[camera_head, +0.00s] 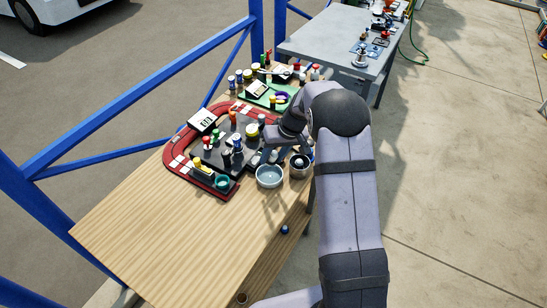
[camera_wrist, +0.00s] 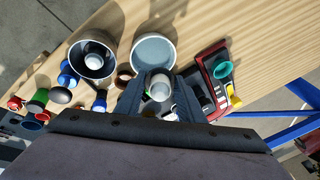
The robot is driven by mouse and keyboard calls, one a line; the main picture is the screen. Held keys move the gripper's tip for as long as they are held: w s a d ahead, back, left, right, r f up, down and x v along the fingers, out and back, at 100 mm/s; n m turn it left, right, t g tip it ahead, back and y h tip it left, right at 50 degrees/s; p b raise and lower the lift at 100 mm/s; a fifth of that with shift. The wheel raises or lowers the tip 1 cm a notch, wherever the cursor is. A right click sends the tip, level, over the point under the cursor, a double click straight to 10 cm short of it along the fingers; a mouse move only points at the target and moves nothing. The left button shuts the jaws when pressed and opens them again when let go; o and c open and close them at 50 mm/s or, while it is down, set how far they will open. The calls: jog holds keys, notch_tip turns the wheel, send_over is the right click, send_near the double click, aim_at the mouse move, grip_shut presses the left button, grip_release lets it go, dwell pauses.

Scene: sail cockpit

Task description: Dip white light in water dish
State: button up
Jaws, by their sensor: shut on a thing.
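My gripper (camera_wrist: 160,97) is shut on a small pale, rounded cylinder, which looks like the white light (camera_wrist: 160,86). Its end shows between the fingertips in the wrist view. In the head view my gripper (camera_head: 268,156) is beside the water dish, and the held light is not clear there. The water dish (camera_wrist: 153,51) is a round, pale blue-grey bowl just beyond the fingertips in the wrist view. In the head view the dish (camera_head: 269,177) stands near the table's right edge. The light appears apart from the bowl, toward my gripper; its height over the table is unclear.
A dark-lined metal cup (camera_head: 299,166) with a pale thing inside stands right of the dish. A red-bordered board (camera_head: 190,170) with several coloured pegs lies left of it, with a teal cup (camera_head: 222,183) on its near corner. The near wooden table (camera_head: 165,235) is mostly clear.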

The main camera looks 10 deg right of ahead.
jog(key=shift+f, duration=0.15)
jog(key=shift+f+b, duration=1.25)
jog(key=shift+f, duration=0.8)
jog(key=shift+f+b, duration=1.6)
jog(key=shift+f, duration=0.1)
jog(key=shift+b, duration=0.3)
jog(key=shift+r, duration=0.1)
jog(key=shift+r+p, duration=2.9)
jog(key=shift+r, duration=1.55)
